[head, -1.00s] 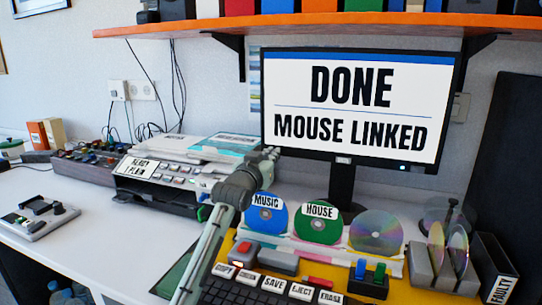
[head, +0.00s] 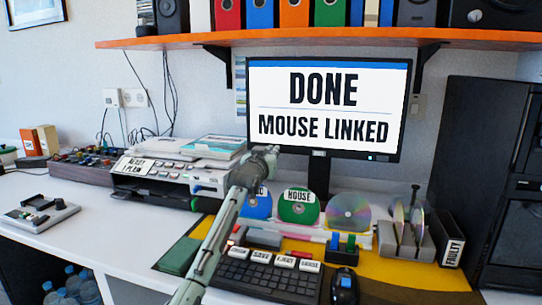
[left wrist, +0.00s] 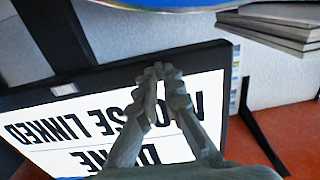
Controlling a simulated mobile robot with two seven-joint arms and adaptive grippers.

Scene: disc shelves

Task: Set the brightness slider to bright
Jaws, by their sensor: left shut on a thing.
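No part labelled as a brightness slider can be made out. A small grey control panel (head: 40,213) with dark and green parts lies on the left desk, its markings too small to read. My left gripper (head: 264,154) is in front of the monitor's lower left corner, above the blue disc (head: 257,206). In the left wrist view its fingertips (left wrist: 160,72) come together in front of the upside-down screen. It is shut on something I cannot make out. The monitor (head: 322,118) reads "DONE, MOUSE LINKED". My right gripper is out of view.
A printer (head: 160,182) and a knobbed console (head: 82,167) stand left. A green disc (head: 299,207), a keyboard (head: 262,281), a mouse (head: 344,287) and a disc rack (head: 404,246) are around the yellow mat. An orange shelf (head: 330,36) hangs above. The left desk has free room.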

